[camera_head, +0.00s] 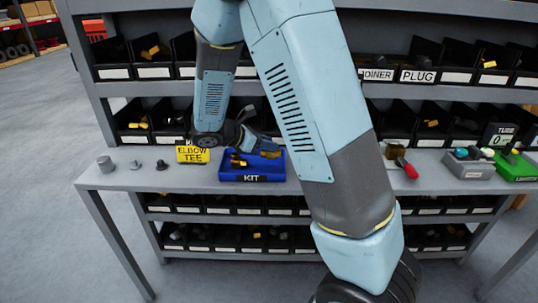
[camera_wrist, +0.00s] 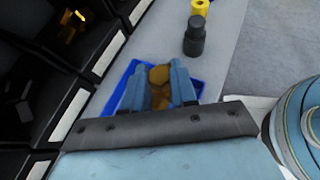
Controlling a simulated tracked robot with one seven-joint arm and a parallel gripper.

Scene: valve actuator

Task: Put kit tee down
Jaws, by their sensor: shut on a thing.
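The blue tray marked KIT (camera_head: 228,176) stands on the grey bench. It also shows around my fingers in the wrist view (camera_wrist: 119,88). My gripper (camera_wrist: 159,90) is over the tray, its two light-blue fingers shut on a brass fitting, the tee (camera_wrist: 159,76). More brass shows below it between the fingers, and I cannot tell whether it is the same piece. In the head view my gripper (camera_head: 262,146) is at the tray's back right. Whether the tee touches the tray floor is hidden. Another brass piece (camera_head: 237,161) lies at the tray's left.
A yellow ELBOW TEE sign (camera_head: 192,155) stands left of the tray. Several grey fittings, including a cylinder (camera_head: 104,163), stand farther left. Shelves of black bins (camera_head: 135,120) rise behind. A red-handled tool (camera_head: 408,169), a grey box (camera_head: 468,167) and a green tray (camera_head: 514,168) are at right.

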